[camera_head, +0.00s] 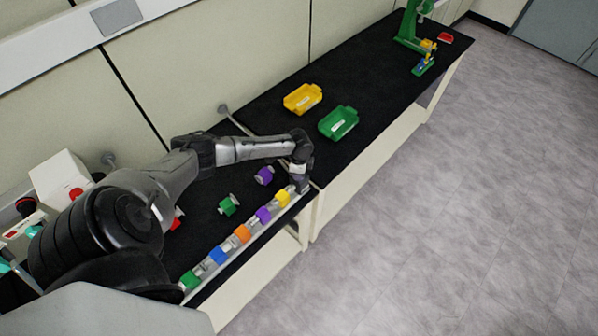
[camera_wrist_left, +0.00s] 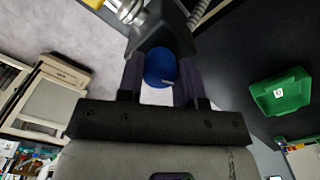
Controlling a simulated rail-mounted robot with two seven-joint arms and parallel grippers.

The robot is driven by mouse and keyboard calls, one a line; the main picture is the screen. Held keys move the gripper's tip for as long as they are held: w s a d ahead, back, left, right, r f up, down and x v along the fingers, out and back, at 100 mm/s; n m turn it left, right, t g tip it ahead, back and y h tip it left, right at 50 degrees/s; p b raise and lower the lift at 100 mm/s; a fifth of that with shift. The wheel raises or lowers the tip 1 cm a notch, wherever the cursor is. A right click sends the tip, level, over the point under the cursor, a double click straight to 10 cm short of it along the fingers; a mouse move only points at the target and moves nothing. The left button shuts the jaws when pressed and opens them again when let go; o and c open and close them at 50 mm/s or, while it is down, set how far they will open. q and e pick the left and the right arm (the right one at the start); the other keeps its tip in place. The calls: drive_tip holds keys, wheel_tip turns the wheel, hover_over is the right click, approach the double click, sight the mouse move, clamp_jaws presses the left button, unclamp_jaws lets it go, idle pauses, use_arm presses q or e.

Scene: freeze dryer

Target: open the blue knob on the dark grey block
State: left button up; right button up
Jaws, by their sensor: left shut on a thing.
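My left gripper (camera_head: 302,184) is low at the front corner of the black bench, at the far end of a row of coloured blocks. In the left wrist view, the gripper (camera_wrist_left: 160,82) has its two dark fingers on either side of a round blue knob (camera_wrist_left: 158,66) and is shut on it. The knob sits against a dark grey block (camera_wrist_left: 163,28), which fills the space just beyond the fingertips. In the head view my gripper hides the knob and the block. My right gripper is in neither view.
The row has yellow (camera_head: 283,198), purple (camera_head: 263,215), orange (camera_head: 242,233), blue (camera_head: 218,254) and green (camera_head: 190,280) blocks. Loose purple (camera_head: 264,176) and green (camera_head: 228,205) pieces lie behind. Yellow (camera_head: 302,98) and green (camera_head: 338,123) trays stand farther along the bench.

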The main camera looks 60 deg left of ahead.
use_arm(q)
drive_tip(key=m, duration=0.4)
drive_tip(key=shift+b, duration=0.4)
drive_tip(key=shift+m, duration=0.4)
drive_tip(key=o, duration=0.9)
drive_tip(key=shift+r, duration=0.15)
wheel_tip(320, 180, up, 14)
drive_tip(key=shift+f+b, duration=0.2)
drive_tip(key=shift+b, duration=0.35)
